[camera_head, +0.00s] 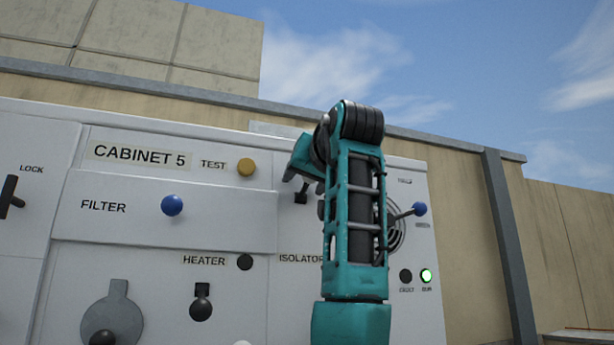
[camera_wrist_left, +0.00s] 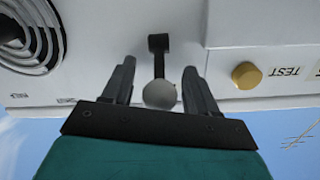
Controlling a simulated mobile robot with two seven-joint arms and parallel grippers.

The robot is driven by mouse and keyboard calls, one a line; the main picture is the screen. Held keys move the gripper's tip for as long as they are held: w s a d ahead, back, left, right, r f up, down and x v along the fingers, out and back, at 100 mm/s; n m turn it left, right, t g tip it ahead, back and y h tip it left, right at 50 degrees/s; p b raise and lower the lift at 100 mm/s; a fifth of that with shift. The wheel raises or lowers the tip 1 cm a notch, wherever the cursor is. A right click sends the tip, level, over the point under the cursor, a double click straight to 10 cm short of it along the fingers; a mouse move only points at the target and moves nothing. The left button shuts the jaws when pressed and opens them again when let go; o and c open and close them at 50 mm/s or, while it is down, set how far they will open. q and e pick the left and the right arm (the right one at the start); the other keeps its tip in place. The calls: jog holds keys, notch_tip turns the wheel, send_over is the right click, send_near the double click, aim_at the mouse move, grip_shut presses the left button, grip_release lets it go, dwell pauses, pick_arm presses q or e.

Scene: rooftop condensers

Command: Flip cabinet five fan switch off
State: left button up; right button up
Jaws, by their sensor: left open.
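Cabinet 5 (camera_head: 225,285) is a white panel with switches, labelled in black. My left gripper (camera_head: 302,183) is at its upper part, right of the yellow TEST button, partly hidden by my teal arm. In the left wrist view, turned upside down, my open left gripper (camera_wrist_left: 157,66) has one finger on each side of a black lever with a grey ball knob (camera_wrist_left: 160,95). The knob lies between the fingers, with a gap visible on both sides. This lever sits between the TEST button and the round fan grille (camera_head: 397,232). No label for it is readable.
A blue-knobbed lever (camera_head: 420,209) stands by the grille. A green RUN lamp (camera_head: 426,276) is lit beside a dark lamp (camera_head: 405,276). The yellow button (camera_head: 246,167), blue FILTER knob (camera_head: 172,205) and black HEATER switch (camera_head: 201,307) are to the left.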

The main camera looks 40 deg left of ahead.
pick_arm(q)
jog(key=shift+c, duration=0.2)
grip_shut()
dwell(0.4)
